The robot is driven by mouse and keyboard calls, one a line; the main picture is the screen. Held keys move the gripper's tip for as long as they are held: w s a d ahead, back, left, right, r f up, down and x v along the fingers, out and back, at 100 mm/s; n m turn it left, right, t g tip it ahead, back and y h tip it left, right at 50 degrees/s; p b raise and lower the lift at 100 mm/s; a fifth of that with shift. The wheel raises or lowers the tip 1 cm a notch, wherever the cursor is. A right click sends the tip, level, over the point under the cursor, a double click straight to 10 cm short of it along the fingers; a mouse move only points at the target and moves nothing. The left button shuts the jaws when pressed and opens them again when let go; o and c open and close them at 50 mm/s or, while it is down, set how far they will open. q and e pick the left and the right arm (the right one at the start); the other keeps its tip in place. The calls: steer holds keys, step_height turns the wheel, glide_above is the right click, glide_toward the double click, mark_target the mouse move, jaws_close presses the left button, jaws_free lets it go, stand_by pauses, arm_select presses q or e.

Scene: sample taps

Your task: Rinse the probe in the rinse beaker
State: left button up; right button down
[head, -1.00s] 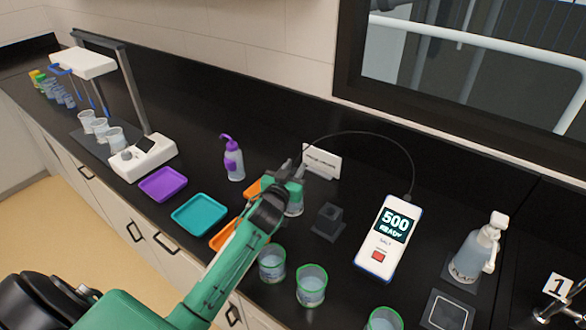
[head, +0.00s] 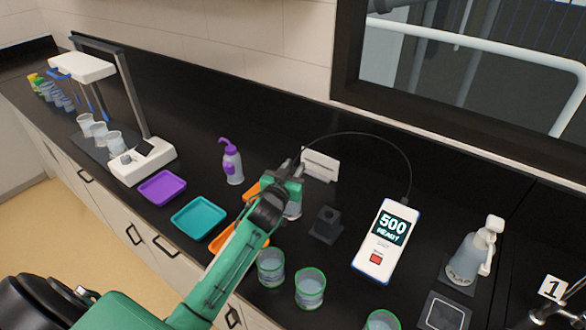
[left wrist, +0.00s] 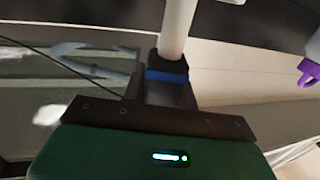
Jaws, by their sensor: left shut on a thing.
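My left gripper (head: 291,168) is over the middle of the bench, shut on the probe. In the left wrist view the probe (left wrist: 178,30) is a pale rod with a blue band, standing between the dark jaws (left wrist: 168,92). A thin black cable arcs from near the gripper to the white meter (head: 388,241), which reads 500 READY. A clear beaker (head: 295,211) shows partly just below the gripper, in front of a small white sign (head: 320,165); the sign's words are too small to read. The gripper hides the probe's lower end, so I cannot tell whether it is inside the beaker. My right gripper is out of view.
A dark holder block (head: 326,224) stands right of the gripper. Several green-rimmed beakers, such as this one (head: 310,288), line the front. Teal (head: 199,217), purple (head: 162,188) and orange trays lie left. A purple-capped wash bottle (head: 232,163) stands behind them.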

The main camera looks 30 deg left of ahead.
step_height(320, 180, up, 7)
steer(key=p, duration=0.6)
steer(key=shift+p, duration=0.35)
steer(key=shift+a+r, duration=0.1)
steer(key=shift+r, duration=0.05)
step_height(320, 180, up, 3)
steer(key=p, duration=0.2)
steer(key=shift+p, duration=0.4)
stand_by(0.3)
